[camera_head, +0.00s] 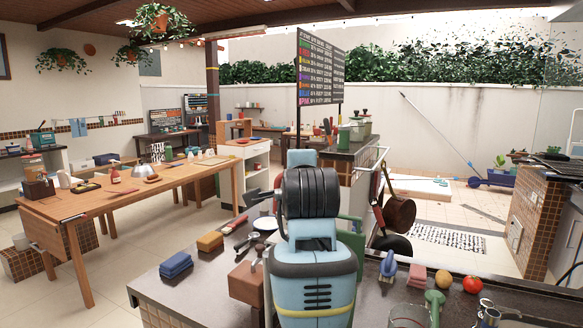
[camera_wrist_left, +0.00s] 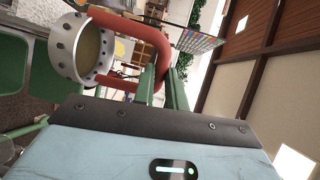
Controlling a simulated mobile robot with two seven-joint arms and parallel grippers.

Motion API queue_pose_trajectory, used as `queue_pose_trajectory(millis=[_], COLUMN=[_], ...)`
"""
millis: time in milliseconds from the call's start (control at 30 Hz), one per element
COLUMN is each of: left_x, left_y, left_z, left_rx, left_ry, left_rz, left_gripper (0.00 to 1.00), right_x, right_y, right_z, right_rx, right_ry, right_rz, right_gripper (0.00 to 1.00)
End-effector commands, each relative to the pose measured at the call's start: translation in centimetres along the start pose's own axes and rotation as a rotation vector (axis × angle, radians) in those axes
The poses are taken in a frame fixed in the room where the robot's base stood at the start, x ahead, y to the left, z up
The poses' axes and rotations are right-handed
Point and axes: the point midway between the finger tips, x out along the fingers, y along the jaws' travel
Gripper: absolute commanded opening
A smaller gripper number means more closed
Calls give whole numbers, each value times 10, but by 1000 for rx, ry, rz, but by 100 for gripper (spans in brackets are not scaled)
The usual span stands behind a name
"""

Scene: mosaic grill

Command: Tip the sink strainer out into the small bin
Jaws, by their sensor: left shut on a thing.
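In the left wrist view my left gripper (camera_wrist_left: 162,80), with its two green fingers, is shut on the red looped handle (camera_wrist_left: 158,38) of the sink strainer. The strainer (camera_wrist_left: 64,50) is a silver ring with round holes, to the left of the fingers, turned on its side. Its inside looks dull yellowish; I cannot tell whether that is contents. In the head view my blue arm fills the middle and hides the gripper and strainer. A green panel (camera_head: 351,232) shows partly behind the arm; I cannot tell whether it is the small bin. My right gripper is out of view.
On the dark counter (camera_head: 165,296) lie folded blue cloths (camera_head: 175,264), a yellow-brown sponge (camera_head: 210,241), a pink block (camera_head: 417,274), a potato (camera_head: 443,279), a tomato (camera_head: 472,285) and a glass (camera_head: 408,315). Pans (camera_head: 399,213) hang behind. A wooden table (camera_head: 185,178) stands at left.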

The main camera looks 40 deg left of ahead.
Motion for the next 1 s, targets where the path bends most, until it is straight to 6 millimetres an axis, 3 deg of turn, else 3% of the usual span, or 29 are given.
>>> queue_pose_trajectory(millis=[433, 1000], left_x=[-1, -2], left_y=[-4, -10], left_z=[-1, -23], left_rx=[20, 276], left_ry=[-3, -43], left_rz=[-1, 0], left_gripper=[0, 0], right_x=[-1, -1], right_y=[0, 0], right_z=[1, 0], right_rx=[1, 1], right_ry=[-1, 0], right_rz=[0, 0], right_gripper=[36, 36])
